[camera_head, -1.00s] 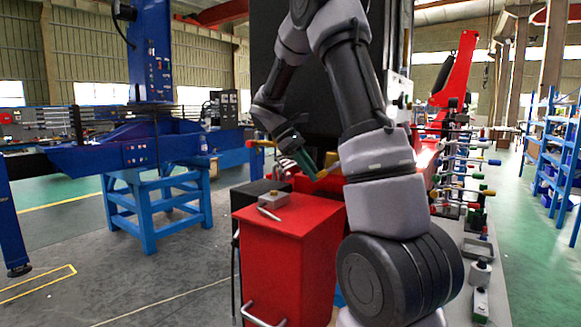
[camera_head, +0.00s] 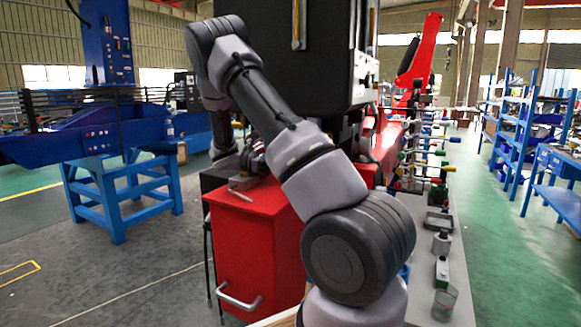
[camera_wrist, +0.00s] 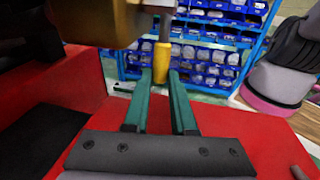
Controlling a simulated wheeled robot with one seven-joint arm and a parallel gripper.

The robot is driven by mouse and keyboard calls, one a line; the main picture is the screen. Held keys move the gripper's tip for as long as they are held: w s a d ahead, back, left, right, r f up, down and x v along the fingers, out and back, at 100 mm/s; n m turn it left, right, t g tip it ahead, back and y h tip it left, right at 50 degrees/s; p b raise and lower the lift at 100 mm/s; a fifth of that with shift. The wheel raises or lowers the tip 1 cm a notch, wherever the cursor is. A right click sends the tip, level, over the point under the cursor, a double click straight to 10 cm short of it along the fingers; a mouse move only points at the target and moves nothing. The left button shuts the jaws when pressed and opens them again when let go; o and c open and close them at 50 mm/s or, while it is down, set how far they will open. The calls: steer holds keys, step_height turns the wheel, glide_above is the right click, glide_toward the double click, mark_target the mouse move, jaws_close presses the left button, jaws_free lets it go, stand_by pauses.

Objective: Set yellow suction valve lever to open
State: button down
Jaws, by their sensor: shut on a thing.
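The yellow lever (camera_wrist: 161,58) shows in the wrist view as a yellow grip on a metal shaft. The shaft hangs from a brass-coloured valve body (camera_wrist: 100,20) at the top left. My gripper (camera_wrist: 161,80) has its two green fingers on either side of the yellow grip and is shut on it. The grip's lower end lies between the fingertips. In the head view my own arm hides the gripper and the lever.
A red cabinet (camera_head: 255,245) with a handle stands in front of the black machine housing (camera_head: 300,80). A bench (camera_head: 425,290) with several valves is to the right. Blue shelves (camera_head: 510,130) stand far right. A blue stand (camera_head: 120,195) is at left, with open floor before it.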

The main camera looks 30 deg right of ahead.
steer(key=shift+s+d+f+g+h, duration=0.2)
steer(key=shift+s+g+h, duration=0.1)
steer(key=shift+g+h, duration=0.1)
steer(key=shift+s, duration=0.1)
steer(key=c, duration=1)
jaws_free()
steer(key=v, duration=1)
steer(key=shift+w+a, duration=0.2)
steer(key=shift+w, duration=0.1)
